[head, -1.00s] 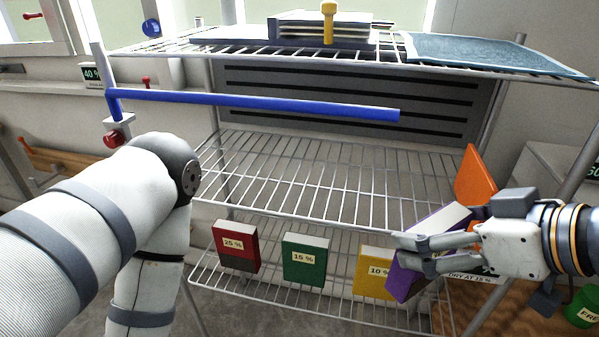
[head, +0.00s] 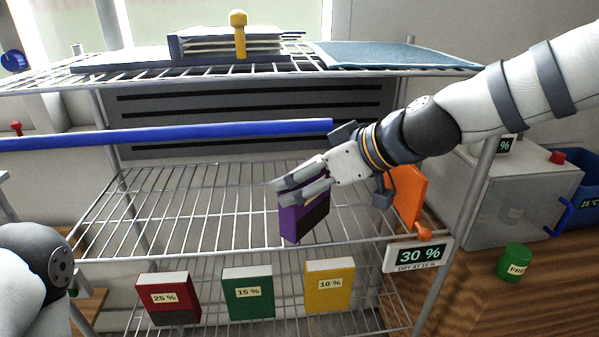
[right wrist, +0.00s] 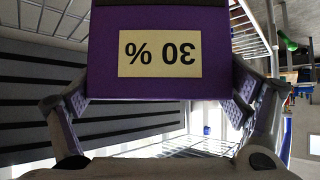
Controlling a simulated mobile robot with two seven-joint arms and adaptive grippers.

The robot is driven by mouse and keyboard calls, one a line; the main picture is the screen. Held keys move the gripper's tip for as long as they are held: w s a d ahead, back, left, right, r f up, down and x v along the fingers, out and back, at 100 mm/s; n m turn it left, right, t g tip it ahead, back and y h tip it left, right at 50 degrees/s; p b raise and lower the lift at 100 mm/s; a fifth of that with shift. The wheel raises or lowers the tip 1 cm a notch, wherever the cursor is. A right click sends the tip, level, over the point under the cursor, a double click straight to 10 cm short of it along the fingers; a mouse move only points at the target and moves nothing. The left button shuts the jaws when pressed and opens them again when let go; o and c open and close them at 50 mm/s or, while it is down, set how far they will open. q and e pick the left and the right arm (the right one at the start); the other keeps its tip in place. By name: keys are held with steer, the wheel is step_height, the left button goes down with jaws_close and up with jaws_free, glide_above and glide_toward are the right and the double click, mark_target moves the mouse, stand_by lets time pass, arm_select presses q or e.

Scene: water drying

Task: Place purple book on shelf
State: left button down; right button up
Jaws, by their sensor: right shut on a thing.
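The purple book (head: 302,219) is held by my right gripper (head: 302,186) over the right part of the middle wire shelf (head: 190,215). In the head view the book is tilted and partly covered by the fingers. I cannot tell whether its lower edge touches the wires. In the right wrist view the book (right wrist: 110,85) sits between both fingers, and its label reads 30 % upside down. On the lower shelf stand a red book (head: 168,291) marked 25 %, a green book (head: 248,291) marked 15 % and a yellow book (head: 329,287) marked 10 %. My left gripper is out of view.
A blue bar (head: 170,134) crosses in front of the rack. An orange object (head: 408,197) and a 30 % sign (head: 418,255) are at the rack's right side. The top shelf holds a stack of books (head: 205,43) and a blue mat (head: 390,57). The middle shelf's left part is clear.

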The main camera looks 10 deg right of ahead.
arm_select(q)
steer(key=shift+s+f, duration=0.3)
arm_select(e)
steer(key=w, duration=0.2)
steer(key=w+f, duration=0.1)
steer(key=w, duration=0.1)
steer(key=shift+w+f, duration=0.1)
steer(key=shift+w, duration=0.1)
steer(key=shift+f+b, duration=0.25)
steer(key=shift+b, duration=0.05)
steer(key=o, duration=1.1)
steer(key=shift+r, duration=0.1)
